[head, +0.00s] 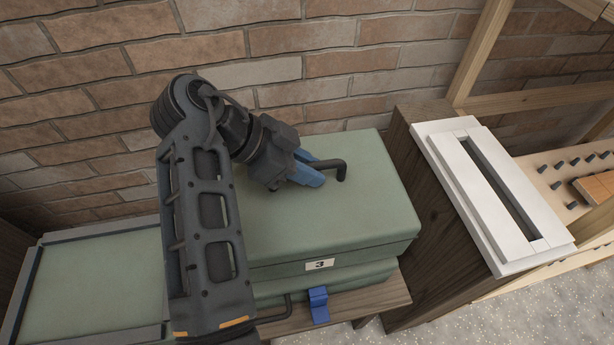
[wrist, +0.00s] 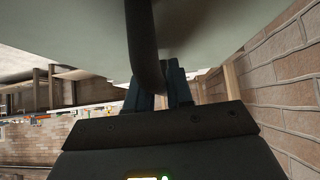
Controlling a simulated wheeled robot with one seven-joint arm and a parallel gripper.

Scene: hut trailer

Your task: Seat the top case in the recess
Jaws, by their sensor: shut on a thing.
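The top case (head: 350,215) is a green box with a label "3" on its front and a dark bent handle (head: 341,174) on its lid. It lies on a second green case (head: 375,273); I cannot tell whether they touch everywhere. My gripper (head: 322,171), with blue fingers, is shut on the handle above the lid. In the wrist view the handle (wrist: 146,45) runs between the fingers (wrist: 160,92), with the case's pale green surface behind. A green panel (head: 90,280) with a raised grey rim lies at the left, partly hidden by my arm; it looks like the recess.
A wooden bench (head: 370,302) carries the cases, with a blue clip (head: 319,304) at its front. A brown wooden block (head: 430,210) and a white slotted frame (head: 470,165) stand to the right. A brick wall (head: 300,60) runs close behind.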

